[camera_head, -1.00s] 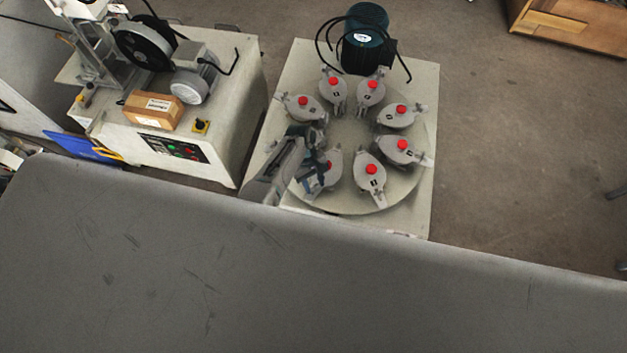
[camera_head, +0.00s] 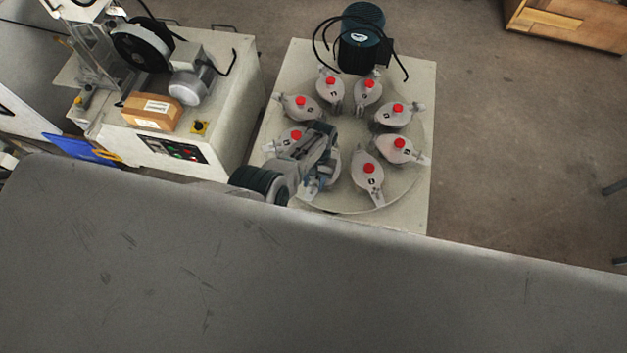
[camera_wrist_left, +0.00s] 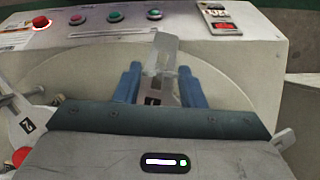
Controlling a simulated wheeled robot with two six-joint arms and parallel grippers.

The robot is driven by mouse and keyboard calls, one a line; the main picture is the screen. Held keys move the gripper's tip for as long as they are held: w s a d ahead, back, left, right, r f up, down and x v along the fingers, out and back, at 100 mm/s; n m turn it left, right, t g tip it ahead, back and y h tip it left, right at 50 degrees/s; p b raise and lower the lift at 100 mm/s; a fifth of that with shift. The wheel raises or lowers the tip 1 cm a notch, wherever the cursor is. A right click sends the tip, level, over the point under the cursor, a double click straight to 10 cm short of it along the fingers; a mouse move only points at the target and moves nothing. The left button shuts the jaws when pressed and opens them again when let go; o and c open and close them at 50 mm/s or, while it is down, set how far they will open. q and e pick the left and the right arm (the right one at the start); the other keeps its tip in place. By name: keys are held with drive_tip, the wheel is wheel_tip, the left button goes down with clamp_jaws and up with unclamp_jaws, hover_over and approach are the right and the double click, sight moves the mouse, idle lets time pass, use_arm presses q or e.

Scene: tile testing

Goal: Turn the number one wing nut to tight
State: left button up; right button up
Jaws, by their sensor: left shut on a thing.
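Several grey clamps with red caps stand in a ring on a round plate (camera_head: 350,203). In the left wrist view, the blue fingers of my left gripper (camera_wrist_left: 160,84) are on either side of a grey metal wing nut (camera_wrist_left: 164,50), shut on it. The clamp behind it has a black label (camera_wrist_left: 153,99), partly hidden, perhaps number one. A neighbouring clamp labelled 2 (camera_wrist_left: 27,125) shows at the left edge. In the head view my left gripper (camera_head: 317,186) is at the plate's near left side, and my arm hides most of that clamp. My right gripper is not in view.
A dark green motor (camera_head: 361,40) with black cables stands behind the plate. A second machine (camera_head: 226,130) with a cardboard box (camera_head: 151,112) on it stands to the left. A grey surface (camera_head: 300,290) fills the foreground.

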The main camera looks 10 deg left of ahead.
use_arm(q)
drive_tip(key=shift+m, duration=0.6)
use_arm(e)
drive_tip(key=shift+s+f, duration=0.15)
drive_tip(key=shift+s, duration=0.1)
use_arm(q)
drive_tip(key=shift+m+y, duration=0.3)
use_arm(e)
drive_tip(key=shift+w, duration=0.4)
use_arm(q)
drive_tip(key=o, duration=1)
drive_tip(key=shift+r, duration=0.1)
drive_tip(key=shift+w+d+r, duration=0.1)
drive_tip(key=shift+w+r, duration=0.05)
drive_tip(key=shift+r, duration=0.1)
drive_tip(key=p+v, duration=0.2)
drive_tip(key=v, duration=0.3)
drive_tip(key=p+v, duration=0.1)
drive_tip(key=v, duration=0.4)
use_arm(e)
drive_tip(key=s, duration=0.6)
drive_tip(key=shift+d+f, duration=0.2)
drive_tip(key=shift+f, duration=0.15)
